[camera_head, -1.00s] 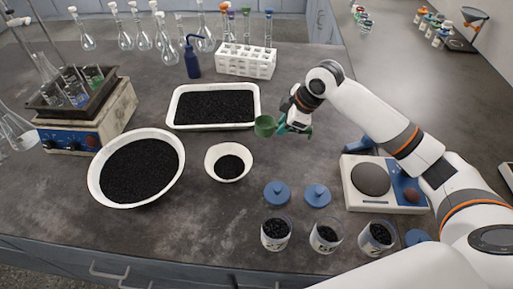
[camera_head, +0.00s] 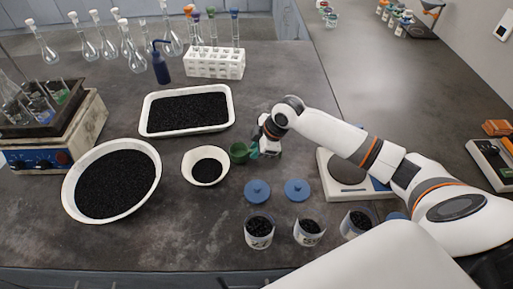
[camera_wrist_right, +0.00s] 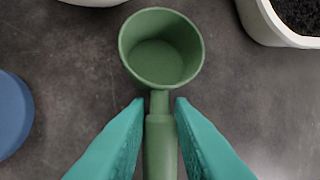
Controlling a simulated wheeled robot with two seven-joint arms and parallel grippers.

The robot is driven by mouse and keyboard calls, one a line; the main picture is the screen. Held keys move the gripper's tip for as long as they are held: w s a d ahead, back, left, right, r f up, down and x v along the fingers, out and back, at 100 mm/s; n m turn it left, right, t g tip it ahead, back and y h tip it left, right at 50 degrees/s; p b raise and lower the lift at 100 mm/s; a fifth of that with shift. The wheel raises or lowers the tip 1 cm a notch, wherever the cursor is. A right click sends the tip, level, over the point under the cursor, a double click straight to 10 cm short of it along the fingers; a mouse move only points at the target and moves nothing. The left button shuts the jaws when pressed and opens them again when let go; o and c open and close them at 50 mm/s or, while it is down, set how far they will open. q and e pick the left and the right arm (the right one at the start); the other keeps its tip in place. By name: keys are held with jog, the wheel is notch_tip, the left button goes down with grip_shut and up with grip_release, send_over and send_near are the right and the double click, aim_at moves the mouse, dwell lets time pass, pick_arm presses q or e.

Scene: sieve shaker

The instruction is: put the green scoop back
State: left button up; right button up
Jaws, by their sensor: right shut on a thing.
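The green scoop (camera_head: 239,153) is held in my right gripper (camera_head: 256,150), just right of the small white bowl. In the right wrist view the scoop's round cup (camera_wrist_right: 160,50) points away from the gripper, looks empty and opens toward the camera. The teal fingers of the right gripper (camera_wrist_right: 158,110) lie on both sides of the scoop's handle. The scoop is low over the bench; I cannot tell whether it touches the bench top. My left gripper is not in view.
The small white bowl (camera_head: 189,173) of black grains is close left of the scoop. Two blue lids (camera_head: 257,191) lie nearer the front. A white tray (camera_head: 146,130) is behind, a balance (camera_head: 347,170) to the right. Several jars of grains stand at the front.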

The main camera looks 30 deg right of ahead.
jog(key=shift+f, duration=0.1)
jog(key=o, duration=0.9)
jog(key=v, duration=1.2)
jog(key=shift+d, duration=0.1)
